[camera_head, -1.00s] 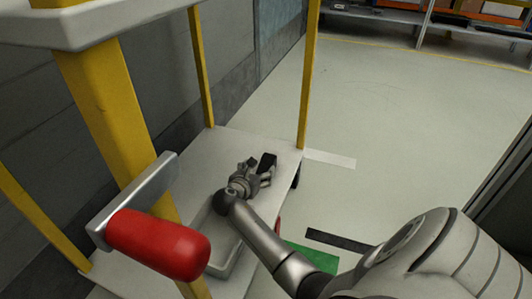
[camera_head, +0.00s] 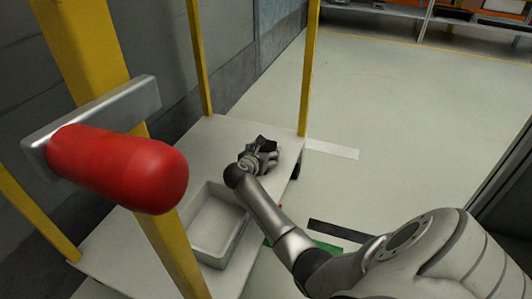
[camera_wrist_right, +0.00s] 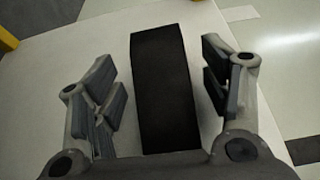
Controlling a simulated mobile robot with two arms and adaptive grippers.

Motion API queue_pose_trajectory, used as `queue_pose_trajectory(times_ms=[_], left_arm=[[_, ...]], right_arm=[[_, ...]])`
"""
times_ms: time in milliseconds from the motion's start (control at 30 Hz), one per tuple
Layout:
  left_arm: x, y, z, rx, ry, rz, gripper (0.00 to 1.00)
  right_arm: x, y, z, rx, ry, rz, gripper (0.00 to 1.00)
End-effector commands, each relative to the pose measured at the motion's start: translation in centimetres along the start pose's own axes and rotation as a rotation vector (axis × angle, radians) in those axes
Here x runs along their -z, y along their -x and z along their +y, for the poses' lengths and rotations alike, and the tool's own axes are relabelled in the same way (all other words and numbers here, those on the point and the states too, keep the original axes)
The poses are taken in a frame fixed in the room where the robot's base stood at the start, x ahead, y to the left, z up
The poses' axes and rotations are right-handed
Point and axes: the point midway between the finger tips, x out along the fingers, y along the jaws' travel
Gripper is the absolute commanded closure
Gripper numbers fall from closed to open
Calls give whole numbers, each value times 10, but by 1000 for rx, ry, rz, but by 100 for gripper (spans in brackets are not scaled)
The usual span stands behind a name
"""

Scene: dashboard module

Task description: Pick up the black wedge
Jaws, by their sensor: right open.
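The black wedge (camera_wrist_right: 161,88) lies on the white lower shelf (camera_wrist_right: 55,75) of a cart. In the right wrist view it sits between the two fingers of my right gripper (camera_wrist_right: 160,95). The fingers are open, with a gap on each side of the wedge. In the head view my right gripper (camera_head: 264,155) is low over the shelf near its far right edge. There it covers most of the wedge, and only a dark part (camera_head: 263,141) shows. My left gripper is not in view.
A grey-white open tray (camera_head: 221,219) stands on the shelf nearer than my right gripper. Yellow posts (camera_head: 307,70) rise from the shelf. A red cylinder (camera_head: 120,165) on a metal bracket (camera_head: 92,122) is close at the left. Shelving (camera_head: 455,20) stands far back.

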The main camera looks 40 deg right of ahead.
Motion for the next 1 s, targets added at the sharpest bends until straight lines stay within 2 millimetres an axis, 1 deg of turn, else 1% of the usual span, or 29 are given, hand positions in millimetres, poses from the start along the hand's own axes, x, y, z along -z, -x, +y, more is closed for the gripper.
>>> queue_pose_trajectory(times_ms=[167, 267, 600, 633, 867, 1000], left_arm=[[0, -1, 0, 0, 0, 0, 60], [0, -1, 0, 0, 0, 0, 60], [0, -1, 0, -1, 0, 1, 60], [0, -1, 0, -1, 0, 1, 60], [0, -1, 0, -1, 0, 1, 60], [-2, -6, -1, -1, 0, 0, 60]], right_arm=[[-1, 0, 0, 0, 0, 0, 30], [-1, 0, 0, 0, 0, 0, 42], [0, 0, 0, 0, 0, 0, 86], [-2, 0, 0, -1, 0, -2, 87], [-2, 1, 0, -1, -1, -2, 87], [-6, 2, 0, -1, 0, -2, 87]])
